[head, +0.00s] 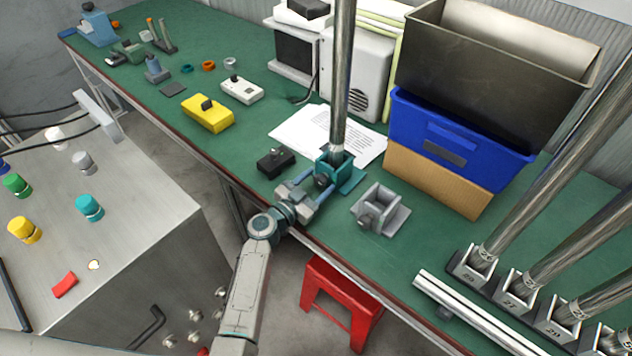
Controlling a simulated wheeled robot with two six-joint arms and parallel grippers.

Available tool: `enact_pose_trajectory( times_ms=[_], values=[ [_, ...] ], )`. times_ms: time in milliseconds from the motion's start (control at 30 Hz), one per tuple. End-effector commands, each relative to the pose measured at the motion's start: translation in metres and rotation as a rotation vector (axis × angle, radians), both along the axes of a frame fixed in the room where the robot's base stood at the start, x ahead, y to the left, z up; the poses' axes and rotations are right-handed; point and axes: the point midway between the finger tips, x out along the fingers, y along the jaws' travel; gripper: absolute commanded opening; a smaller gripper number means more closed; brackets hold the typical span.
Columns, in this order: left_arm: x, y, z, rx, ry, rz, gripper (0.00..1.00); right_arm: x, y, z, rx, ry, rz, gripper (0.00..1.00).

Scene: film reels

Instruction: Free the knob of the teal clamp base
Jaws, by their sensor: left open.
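The teal clamp base (349,181) sits on the green bench near its front edge. A long metal pole (341,80) stands upright in it. A dark knob (322,181) shows on the side of the base that faces my arm. My left gripper (322,186) comes from the lower left and is open, its fingers at the front of the base, around or beside the knob; I cannot tell whether they touch it. My right gripper is not in view.
A grey clamp base (381,212) stands empty to the right. A small black box (276,161) is close on the left, and white papers (310,128) lie behind. Blue (455,140) and dark bins are stacked at the back right. A red stool (338,300) is below the bench edge.

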Motion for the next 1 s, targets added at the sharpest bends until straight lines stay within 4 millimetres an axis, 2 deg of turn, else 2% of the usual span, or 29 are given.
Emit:
enact_pose_trajectory(
  times_ms=[100, 133, 333, 367, 667, 1000],
  values=[
    [0.000, 0.000, 0.000, 0.000, 0.000, 0.000, 0.57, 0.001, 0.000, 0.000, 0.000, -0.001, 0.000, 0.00],
    [0.000, 0.000, 0.000, 0.000, 0.000, 0.000, 0.53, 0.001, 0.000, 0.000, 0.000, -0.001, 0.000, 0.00],
    [0.000, 0.000, 0.000, 0.000, 0.000, 0.000, 0.14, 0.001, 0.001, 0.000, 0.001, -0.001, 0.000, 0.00],
    [0.000, 0.000, 0.000, 0.000, 0.000, 0.000, 0.12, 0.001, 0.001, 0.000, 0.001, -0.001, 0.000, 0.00],
    [0.000, 0.000, -0.002, -0.032, 0.022, 0.001, 0.12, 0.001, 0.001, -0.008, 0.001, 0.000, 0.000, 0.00],
    [0.000, 0.001, -0.004, -0.209, 0.151, 0.001, 0.12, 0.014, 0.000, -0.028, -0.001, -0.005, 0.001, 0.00]
  ],
)
